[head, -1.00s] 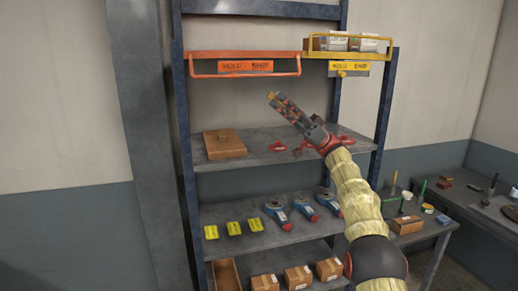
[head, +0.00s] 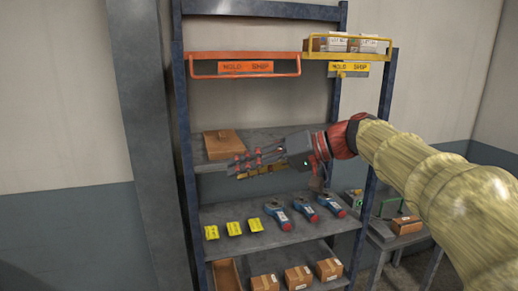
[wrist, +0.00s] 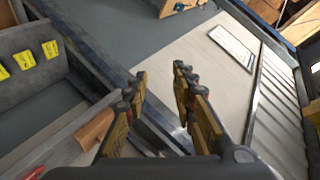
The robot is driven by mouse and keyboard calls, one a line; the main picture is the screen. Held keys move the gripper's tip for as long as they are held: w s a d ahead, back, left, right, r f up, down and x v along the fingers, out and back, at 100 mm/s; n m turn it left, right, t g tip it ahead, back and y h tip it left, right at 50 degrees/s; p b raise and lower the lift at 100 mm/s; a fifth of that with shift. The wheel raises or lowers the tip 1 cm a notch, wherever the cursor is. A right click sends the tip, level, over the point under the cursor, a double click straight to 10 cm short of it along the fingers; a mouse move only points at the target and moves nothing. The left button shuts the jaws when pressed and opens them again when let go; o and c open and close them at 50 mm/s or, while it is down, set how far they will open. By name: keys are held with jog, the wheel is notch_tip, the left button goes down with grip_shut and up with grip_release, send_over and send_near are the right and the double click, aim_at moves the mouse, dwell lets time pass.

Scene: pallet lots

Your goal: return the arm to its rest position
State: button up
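My arm reaches in from the right in the head view, in a yellowish sleeve. My gripper (head: 240,168) points left in front of the shelf rack's upper shelf (head: 290,137), apart from the things on it. In the wrist view my gripper (wrist: 158,88) has its two fingers spread apart with nothing between them, so it is open and empty. The arm hides the right part of the upper shelf in the head view.
A brown wooden box (head: 224,143) lies on the upper shelf. Yellow packs (head: 233,229) and blue tools (head: 304,209) lie below, with cartons (head: 298,277) lower. An orange rail (head: 245,67) and a yellow rack (head: 347,48) hang above. A side table stands at right.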

jog(key=s+d+f+m+t+h, duration=0.1)
jog(key=s+d+f+m+h, duration=0.1)
jog(key=s+d+f+h, duration=0.4)
jog(key=s+d+f+m+t+h, duration=0.1)
jog(key=s+d+f+m+h, duration=0.2)
jog(key=s+d+f+h, duration=0.4)
jog(key=s+d+f, duration=0.5)
jog(key=s+f, duration=0.2)
jog(key=s+d+f, duration=0.4)
jog(key=s+f, duration=0.3)
jog(key=s, duration=0.1)
jog(key=shift+d+m+t, duration=0.3)
jog(key=shift+d, duration=0.05)
